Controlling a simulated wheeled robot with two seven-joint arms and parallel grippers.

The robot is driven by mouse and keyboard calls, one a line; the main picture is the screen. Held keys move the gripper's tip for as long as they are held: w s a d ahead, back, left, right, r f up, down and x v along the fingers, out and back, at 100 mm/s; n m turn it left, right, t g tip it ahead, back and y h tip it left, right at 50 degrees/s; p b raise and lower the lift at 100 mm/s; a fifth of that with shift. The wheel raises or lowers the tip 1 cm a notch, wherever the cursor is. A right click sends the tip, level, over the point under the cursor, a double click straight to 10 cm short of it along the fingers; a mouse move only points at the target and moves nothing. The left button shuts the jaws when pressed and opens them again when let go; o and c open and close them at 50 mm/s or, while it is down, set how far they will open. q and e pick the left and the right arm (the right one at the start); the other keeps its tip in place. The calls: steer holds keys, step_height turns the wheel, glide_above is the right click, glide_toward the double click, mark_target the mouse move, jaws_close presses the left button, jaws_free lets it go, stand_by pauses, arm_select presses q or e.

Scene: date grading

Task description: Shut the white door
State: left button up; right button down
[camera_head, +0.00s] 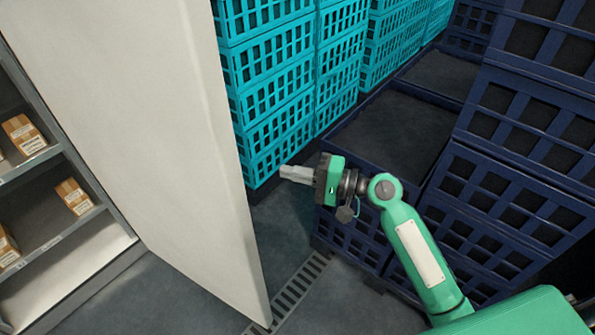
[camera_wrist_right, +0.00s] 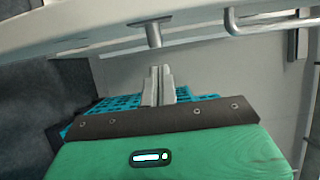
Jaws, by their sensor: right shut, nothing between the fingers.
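The white door (camera_head: 165,130) stands open in the head view, a tall plain panel left of centre beside a shelved cabinet. Its free edge hangs over the floor near a drain grate. My right gripper (camera_head: 284,172) is just right of that edge in the picture, its fingers shut and pointing left towards the door. I cannot tell the gap in depth. In the right wrist view my right gripper (camera_wrist_right: 158,84) has its two fingers together and empty. A pale panel with a metal bar handle (camera_wrist_right: 272,25) shows there; I cannot tell whether it is the door. My left gripper is not in view.
Cabinet shelves (camera_head: 48,150) with small cartons (camera_head: 73,196) are at the left. Stacked teal crates (camera_head: 270,70) stand behind the door. Dark blue crates (camera_head: 500,180) crowd the right, close to my right arm. The floor grate (camera_head: 298,287) and bare floor lie in front.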

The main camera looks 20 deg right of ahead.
steer(key=a+p, duration=0.3)
steer(key=a, duration=0.5)
steer(key=shift+w+p, duration=0.2)
steer(key=shift+p, duration=0.15)
steer(key=shift+s+a, duration=0.1)
